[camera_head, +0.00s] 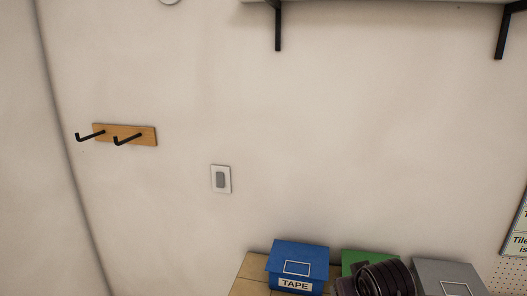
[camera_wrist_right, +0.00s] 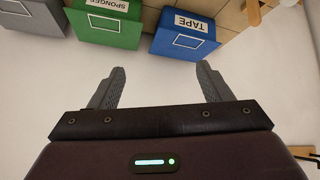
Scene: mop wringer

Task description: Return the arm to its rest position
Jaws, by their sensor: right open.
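My right gripper (camera_wrist_right: 162,88) shows in the right wrist view with its two dark grey fingers spread apart. It is open, with nothing between the fingers. Beyond the fingertips in that view are a blue box labelled TAPE (camera_wrist_right: 187,45) and a green box labelled SPONGES (camera_wrist_right: 103,32). In the head view a dark, round part of my right arm (camera_head: 385,279) shows at the bottom, in front of the green box (camera_head: 368,257). The right fingers are not visible in the head view. My left gripper is in neither view.
The blue TAPE box (camera_head: 297,263) and a grey box (camera_head: 447,274) stand on a wooden surface (camera_head: 250,272) by the wall. A hook rack (camera_head: 145,135), a light switch (camera_head: 221,179) and black shelf brackets (camera_head: 278,28) are on the wall. The middle of the wall is clear.

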